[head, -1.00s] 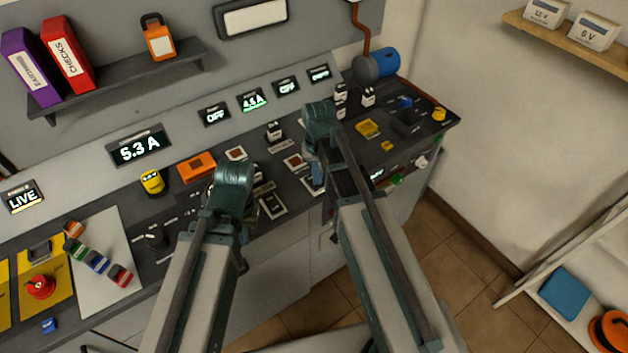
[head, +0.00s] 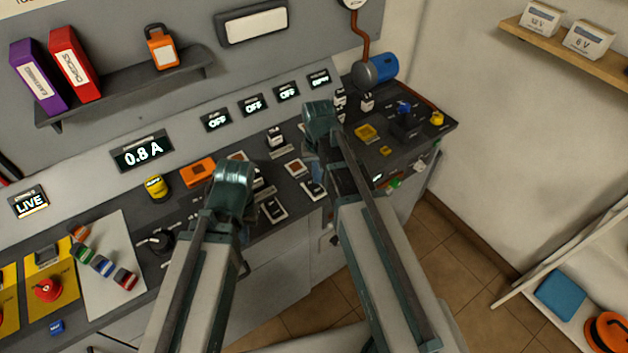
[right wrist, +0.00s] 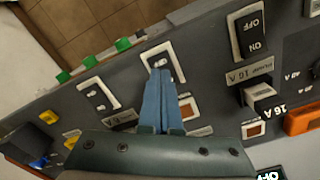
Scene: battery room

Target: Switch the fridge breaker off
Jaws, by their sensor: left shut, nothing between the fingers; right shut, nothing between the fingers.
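A white-framed black rocker switch (right wrist: 163,62) lies under the tips of my right gripper (right wrist: 160,74) in the right wrist view. It also shows in the head view (head: 314,190). The closed blue fingers are over or against its near edge; contact is unclear. They cover its label, so I cannot read whether it is the fridge breaker. The second small display (head: 253,105) reads OFF. My left gripper (head: 232,178) is over the panel further left, its fingertips mostly hidden.
The large display (head: 142,152) reads 0.8 A. Another rocker (right wrist: 98,98) is left of my right fingers. A shelf with binders (head: 125,88) is above.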

